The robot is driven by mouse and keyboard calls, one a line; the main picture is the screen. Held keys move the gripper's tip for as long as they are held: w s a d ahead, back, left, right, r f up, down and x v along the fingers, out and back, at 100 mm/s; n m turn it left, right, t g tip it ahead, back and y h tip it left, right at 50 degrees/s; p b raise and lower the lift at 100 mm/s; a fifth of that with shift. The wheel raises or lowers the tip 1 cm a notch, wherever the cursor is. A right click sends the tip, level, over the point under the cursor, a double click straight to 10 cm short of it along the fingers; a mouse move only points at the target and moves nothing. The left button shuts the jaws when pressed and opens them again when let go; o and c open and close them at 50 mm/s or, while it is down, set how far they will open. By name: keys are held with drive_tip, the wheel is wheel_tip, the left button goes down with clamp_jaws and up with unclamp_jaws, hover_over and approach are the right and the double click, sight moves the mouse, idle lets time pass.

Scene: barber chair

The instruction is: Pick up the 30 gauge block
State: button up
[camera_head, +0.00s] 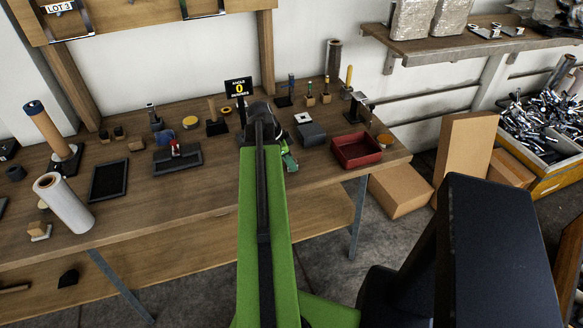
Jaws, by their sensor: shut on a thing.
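My green arm reaches from the bottom of the view to the back middle of the workbench (225,180). My gripper (286,152) is at its far end, low over the bench and mostly hidden behind the dark wrist. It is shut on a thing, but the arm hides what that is. A small green and pale part shows just right of the wrist; I cannot tell whether it belongs to the gripper or the held thing. No block with a readable 30 shows. A black sign (239,88) with a yellow 0 stands behind the wrist.
A red tray (357,149) and a dark grey block (312,134) lie right of the gripper. A black tray (178,159) and a flat black frame (109,181) lie left, with a white roll (64,203). Several small tools line the back. Bare wood lies along the front.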

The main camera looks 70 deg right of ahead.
drive_tip(key=shift+r, duration=0.1)
clamp_jaws()
drive_tip(key=r+p, duration=0.5)
drive_tip(key=shift+s+r, duration=0.1)
drive_tip(key=shift+s, duration=0.3)
drive_tip(key=s+r+p, duration=0.5)
drive_tip(key=s+p, duration=0.1)
drive_tip(key=s, duration=0.5)
drive_tip(key=shift+a+r, duration=0.2)
drive_tip(key=shift+r, duration=0.1)
